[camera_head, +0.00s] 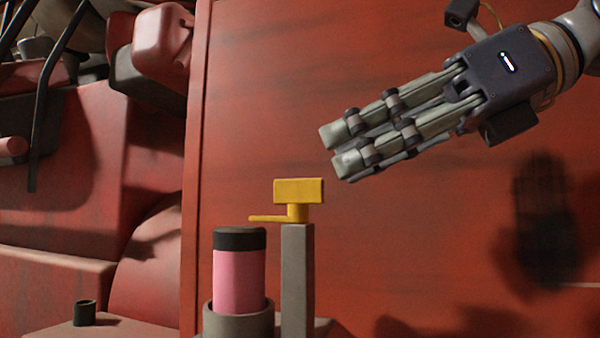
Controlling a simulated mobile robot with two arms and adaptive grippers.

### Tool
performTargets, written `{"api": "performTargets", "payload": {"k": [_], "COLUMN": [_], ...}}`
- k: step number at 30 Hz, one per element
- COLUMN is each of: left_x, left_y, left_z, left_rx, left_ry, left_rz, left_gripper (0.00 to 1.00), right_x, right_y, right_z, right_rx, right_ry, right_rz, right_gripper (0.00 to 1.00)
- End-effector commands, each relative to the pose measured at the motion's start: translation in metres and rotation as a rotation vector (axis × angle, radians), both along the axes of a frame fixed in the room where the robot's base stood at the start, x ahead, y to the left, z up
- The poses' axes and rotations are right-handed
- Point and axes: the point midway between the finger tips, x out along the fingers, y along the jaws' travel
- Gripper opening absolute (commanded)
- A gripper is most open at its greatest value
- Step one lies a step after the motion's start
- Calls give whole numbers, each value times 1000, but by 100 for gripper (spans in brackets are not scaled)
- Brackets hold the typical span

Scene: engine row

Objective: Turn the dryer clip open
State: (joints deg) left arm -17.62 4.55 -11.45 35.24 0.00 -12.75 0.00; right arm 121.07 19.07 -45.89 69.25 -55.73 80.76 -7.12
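The yellow clip (298,191) sits on top of a grey post (296,280). It has an upright block-shaped tab, and a thin flat arm points left from its base. That arm reaches over the right part of the black cap on the pink dryer (240,280); I cannot tell if it touches the cap. The dryer stands upright in a grey round cup (238,322). My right gripper (337,150) is up and to the right of the clip, apart from it, its fingers pointing left and slightly down. The fingers lie close together with nothing visible between them. My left gripper is not in view.
A large red panel (420,250) stands behind the clip. Red and dark machine parts (162,45) with dark hoses fill the left. A small dark cylinder (84,313) stands on a ledge at lower left. The space right of the post looks free.

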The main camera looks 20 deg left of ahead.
Motion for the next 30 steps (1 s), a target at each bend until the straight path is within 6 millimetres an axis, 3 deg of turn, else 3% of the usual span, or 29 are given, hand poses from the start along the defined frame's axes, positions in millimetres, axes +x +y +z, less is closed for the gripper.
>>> {"api": "performTargets", "payload": {"k": [5, 10, 16, 23, 27, 30], "left_x": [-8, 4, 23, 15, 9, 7], "left_y": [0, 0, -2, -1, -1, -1], "left_z": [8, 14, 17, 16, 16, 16], "left_rx": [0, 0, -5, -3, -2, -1], "left_ry": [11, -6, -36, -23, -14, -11], "left_rz": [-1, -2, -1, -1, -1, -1], "left_gripper": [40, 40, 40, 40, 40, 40], "right_x": [2, 2, 3, 3, 3, 3], "right_y": [33, 55, 65, 65, 65, 65], "right_z": [-13, -22, -27, -28, -28, -27], "right_rx": [-3, -1, 0, 0, 0, 0], "right_ry": [2, 3, 2, 2, 2, 2], "right_rz": [1, 1, 0, 0, -1, -1], "right_gripper": [28, 28, 28, 28, 0, 0]}}
